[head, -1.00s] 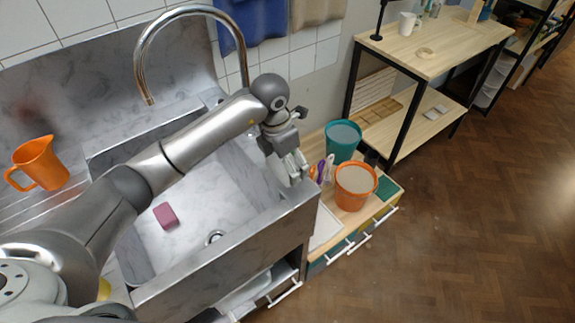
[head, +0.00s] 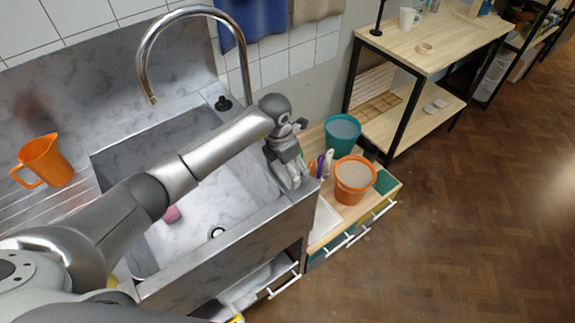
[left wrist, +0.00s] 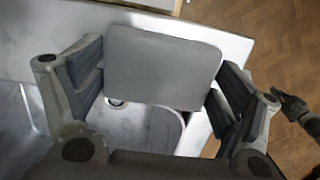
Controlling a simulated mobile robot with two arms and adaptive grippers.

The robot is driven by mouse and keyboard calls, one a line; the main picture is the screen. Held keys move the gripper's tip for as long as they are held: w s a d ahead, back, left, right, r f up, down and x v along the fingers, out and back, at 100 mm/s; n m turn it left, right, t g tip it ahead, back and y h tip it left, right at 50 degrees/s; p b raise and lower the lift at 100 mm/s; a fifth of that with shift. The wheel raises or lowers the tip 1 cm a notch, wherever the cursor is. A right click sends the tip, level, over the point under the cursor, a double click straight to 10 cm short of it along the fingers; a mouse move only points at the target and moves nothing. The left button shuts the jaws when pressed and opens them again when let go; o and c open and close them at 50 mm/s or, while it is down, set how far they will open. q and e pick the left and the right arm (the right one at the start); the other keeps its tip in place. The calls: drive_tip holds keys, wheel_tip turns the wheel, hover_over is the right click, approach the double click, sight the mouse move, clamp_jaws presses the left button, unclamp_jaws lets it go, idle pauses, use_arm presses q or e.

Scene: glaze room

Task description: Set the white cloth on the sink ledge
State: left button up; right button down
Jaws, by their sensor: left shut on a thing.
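The white cloth (left wrist: 163,68) is a flat, pale rectangle with rounded corners in the left wrist view. My left gripper (left wrist: 160,80) is shut on it, with a finger at each side edge. In the head view my left gripper (head: 291,177) is at the right end of the sink, over its right ledge (head: 298,192). The cloth is hard to make out there, and I cannot tell whether it touches the ledge. A dark jointed part at the right of the wrist view looks like my right gripper (left wrist: 288,104); its fingers are unclear.
The sink basin (head: 190,245) holds a pink sponge (head: 172,214), partly hidden by my arm. A curved tap (head: 143,65) rises behind. An orange jug (head: 45,160) stands left. Orange (head: 354,182) and teal (head: 342,137) buckets stand on the cabinet close to the gripper's right.

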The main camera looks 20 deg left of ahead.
sight(282, 171)
use_arm(q)
drive_tip(key=o, duration=0.8)
drive_tip(key=shift+r, duration=0.15)
drive_tip(key=shift+a+r, duration=0.1)
drive_tip(key=shift+r, duration=0.15)
drive_tip(key=r+b, duration=0.1)
drive_tip(key=r, duration=0.2)
drive_tip(key=s+r+b, duration=0.1)
drive_tip(key=r, duration=0.3)
drive_tip(key=a+r+b, duration=0.1)
drive_tip(key=r, duration=0.3)
drive_tip(key=shift+s+r, duration=0.15)
drive_tip(key=shift+s, duration=0.05)
